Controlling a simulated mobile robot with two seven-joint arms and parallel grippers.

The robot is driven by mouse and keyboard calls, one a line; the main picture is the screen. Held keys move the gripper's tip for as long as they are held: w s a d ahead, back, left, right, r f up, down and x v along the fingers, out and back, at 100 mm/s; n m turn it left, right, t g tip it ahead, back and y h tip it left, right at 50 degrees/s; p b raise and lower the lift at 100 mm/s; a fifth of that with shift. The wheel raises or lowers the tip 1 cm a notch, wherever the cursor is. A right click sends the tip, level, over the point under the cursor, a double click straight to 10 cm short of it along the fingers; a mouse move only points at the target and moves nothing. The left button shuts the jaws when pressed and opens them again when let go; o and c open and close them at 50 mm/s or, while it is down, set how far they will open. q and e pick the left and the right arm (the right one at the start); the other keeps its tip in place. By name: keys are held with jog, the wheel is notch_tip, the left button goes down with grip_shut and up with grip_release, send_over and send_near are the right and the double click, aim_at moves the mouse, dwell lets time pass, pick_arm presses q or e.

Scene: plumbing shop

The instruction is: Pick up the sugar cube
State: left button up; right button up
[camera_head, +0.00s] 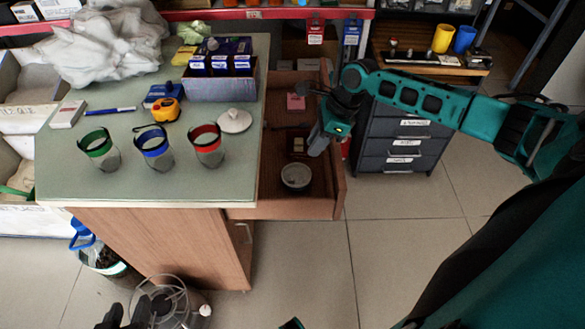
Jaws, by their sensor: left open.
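I cannot make out a sugar cube for certain. A pale round bowl (296,177) with a dark inside sits in the open drawer (322,205); its contents are too small to tell. My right gripper (318,143) hangs over the drawer's right side, above and to the right of the bowl; whether its jaws are open is unclear. My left gripper (126,316) shows at the bottom left edge as two dark fingers, open and empty, low in front of the table.
A round metal appliance (172,303) stands on the floor beside my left gripper.

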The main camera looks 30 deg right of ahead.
jog(key=b, duration=0.3)
send_near(294, 180)
jog(key=shift+w+a+f, duration=0.25)
jog(key=shift+w+f, duration=0.05)
jog(key=shift+f, duration=0.3)
jog(key=shift+w+a+f, duration=0.2)
jog(key=shift+w+f, duration=0.1)
jog(key=shift+f, duration=0.3)
jog(key=b+x, duration=0.1)
jog(key=x, duration=0.1)
jog(key=b+x, duration=0.1)
jog(key=x, duration=0.2)
jog(key=shift+s+d+f+b, duration=0.2)
jog(key=shift+f+b, duration=0.05)
jog(key=shift+b, duration=0.05)
grip_shut()
